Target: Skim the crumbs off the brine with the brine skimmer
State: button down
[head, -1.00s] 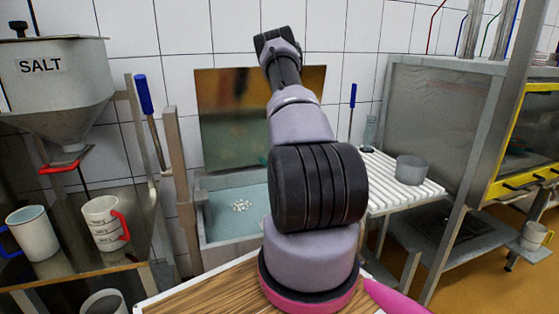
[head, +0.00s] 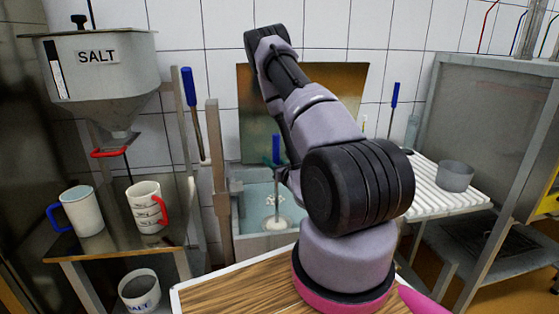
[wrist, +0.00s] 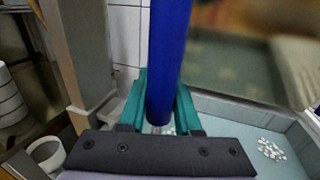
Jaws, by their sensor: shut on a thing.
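The brine skimmer (head: 277,150) has a blue handle and a pale round head, and is upright near the front of the brine tank (head: 250,243). I cannot tell whether its head touches the brine. My gripper (wrist: 160,108) has teal fingers shut on the blue handle (wrist: 168,60) in the wrist view. In the head view, my arm hides most of the gripper. White crumbs (head: 269,200) float in a small cluster on the brine behind the skimmer's shaft. They also show right of the gripper in the wrist view (wrist: 270,149).
A salt hopper (head: 100,75) and two mugs (head: 82,211) are at the left. Blue-handled tools stand left (head: 188,88) and right (head: 395,94) of the tank. A wooden post (head: 218,160) stands by its left side. A grey cup (head: 455,176) sits on the white ribbed rack (head: 425,190).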

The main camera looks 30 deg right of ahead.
jog(key=w+d, duration=0.3)
jog(key=w, duration=0.5)
jog(key=w+d, duration=0.2)
jog(key=w, duration=0.7)
jog(key=s+d, duration=0.3)
jog(key=d, duration=1.1)
jog(key=s+d, duration=0.4)
jog(key=d, duration=1.1)
notch_tip(320, 180, up, 13)
jog(key=shift+a, duration=0.25)
dwell(0.6)
dwell(0.9)
